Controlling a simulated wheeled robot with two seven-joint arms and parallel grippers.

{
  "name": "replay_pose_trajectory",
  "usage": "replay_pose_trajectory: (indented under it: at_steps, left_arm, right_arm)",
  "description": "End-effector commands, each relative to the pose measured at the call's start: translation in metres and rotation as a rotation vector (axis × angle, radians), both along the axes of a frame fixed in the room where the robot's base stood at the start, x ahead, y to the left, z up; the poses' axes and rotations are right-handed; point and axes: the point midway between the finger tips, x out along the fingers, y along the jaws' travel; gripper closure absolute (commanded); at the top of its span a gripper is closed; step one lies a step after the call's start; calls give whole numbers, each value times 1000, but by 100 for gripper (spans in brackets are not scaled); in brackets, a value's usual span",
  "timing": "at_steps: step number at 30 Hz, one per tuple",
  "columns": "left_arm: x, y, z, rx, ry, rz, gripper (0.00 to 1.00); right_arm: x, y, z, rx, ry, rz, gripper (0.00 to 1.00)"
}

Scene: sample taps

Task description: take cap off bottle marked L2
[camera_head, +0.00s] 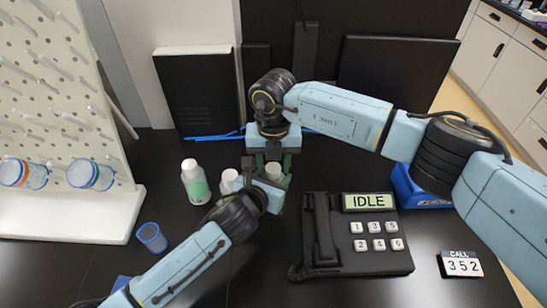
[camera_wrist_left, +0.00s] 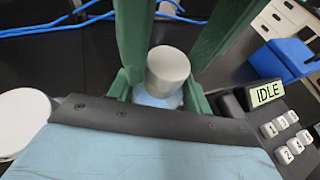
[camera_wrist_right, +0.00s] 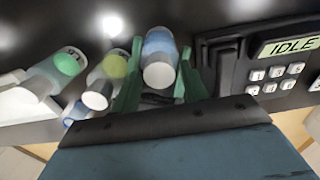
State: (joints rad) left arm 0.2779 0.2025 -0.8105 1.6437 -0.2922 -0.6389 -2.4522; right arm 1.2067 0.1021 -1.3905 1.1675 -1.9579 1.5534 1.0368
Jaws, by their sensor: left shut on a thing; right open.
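A bottle with a white cap (camera_wrist_left: 168,66) and blue body (camera_wrist_left: 162,98) stands between my grippers; no marking is readable on it. My left gripper (camera_wrist_left: 158,92) is shut on its body below the cap. My right gripper (camera_head: 270,168) comes down from above and is open. Its green fingers (camera_wrist_right: 157,82) are on either side of the blue bottle (camera_wrist_right: 160,48); whether they touch the cap is unclear. Left of it stand a yellow-green-labelled bottle (camera_wrist_right: 113,67) and a green-labelled bottle (camera_wrist_right: 66,63), also shown in the head view (camera_head: 196,183).
A black telephone (camera_head: 345,260) with an IDLE display stands close on the right, with a blue box (camera_head: 412,190) behind it and a CALL 352 sign (camera_head: 461,264) beyond. A blue cup (camera_head: 151,237) stands front left, near a white peg rack (camera_head: 65,212). Blue cables (camera_head: 215,137) lie behind.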

Motion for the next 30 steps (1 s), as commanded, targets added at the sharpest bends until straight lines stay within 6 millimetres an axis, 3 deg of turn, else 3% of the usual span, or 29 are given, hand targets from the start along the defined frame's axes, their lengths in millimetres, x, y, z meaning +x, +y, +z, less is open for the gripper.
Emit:
replay_pose_trajectory:
  at_steps: [4,12,16,24,30]
  left_arm:
    - [0,0,0,0,0,0,100]
    - [0,0,0,0,0,1,100]
    - [0,0,0,0,0,1,100]
    - [0,1,0,0,0,1,100]
    - [0,1,0,0,0,1,100]
  right_arm:
    - [0,0,0,0,0,1,59]
    - [0,0,0,0,0,0,93]
    - [0,0,0,-2,-1,38,93]
    - [1,-1,1,-2,-1,284,94]
    - [1,-1,0,-2,-1,297,94]
